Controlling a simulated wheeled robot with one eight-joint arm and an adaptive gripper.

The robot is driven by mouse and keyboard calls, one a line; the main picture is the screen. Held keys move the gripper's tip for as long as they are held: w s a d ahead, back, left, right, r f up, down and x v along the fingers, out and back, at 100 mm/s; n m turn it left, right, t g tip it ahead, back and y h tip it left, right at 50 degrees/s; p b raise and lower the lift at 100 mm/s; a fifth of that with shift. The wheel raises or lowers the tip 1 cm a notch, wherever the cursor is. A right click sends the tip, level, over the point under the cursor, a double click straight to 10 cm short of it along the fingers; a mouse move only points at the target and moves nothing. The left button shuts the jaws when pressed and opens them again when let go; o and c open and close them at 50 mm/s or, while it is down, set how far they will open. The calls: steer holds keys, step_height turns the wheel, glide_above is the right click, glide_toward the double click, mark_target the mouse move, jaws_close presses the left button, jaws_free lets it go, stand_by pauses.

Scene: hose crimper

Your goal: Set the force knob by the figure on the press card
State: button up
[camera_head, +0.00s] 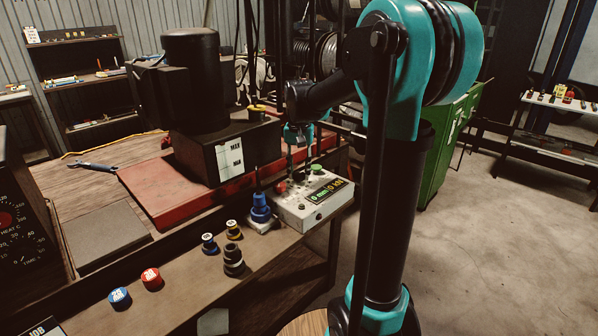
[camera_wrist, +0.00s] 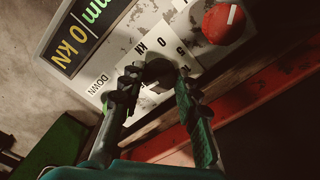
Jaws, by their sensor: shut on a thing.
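The force knob (camera_wrist: 158,70) is a dark round knob on the white control box, with a kN scale around it reading 0, 5 and 10. My gripper (camera_wrist: 157,82) is shut on this knob, one finger on each side. Its pointer is largely hidden between the fingers. In the head view my gripper (camera_head: 300,167) reaches down to the control box (camera_head: 303,213). The display (camera_head: 322,193) reads 0 mm and 0 kN. I cannot make out a press card with a figure; a card marked JOB (camera_head: 42,328) is cut off at the lower left.
A red knob (camera_wrist: 224,23) with a white line sits close beside the force knob. A green button (camera_head: 316,168) is on the box. The black press (camera_head: 200,100) stands behind on a red base (camera_head: 160,195). Blue, red, yellow and dark caps lie on the bench in front.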

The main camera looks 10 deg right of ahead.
steer(key=n, duration=0.4)
steer(key=shift+n, duration=0.3)
steer(key=n, duration=1.4)
steer(key=shift+n, duration=0.4)
steer(key=o, duration=1.2)
steer(key=shift+c, duration=0.2)
steer(key=shift+r, duration=0.1)
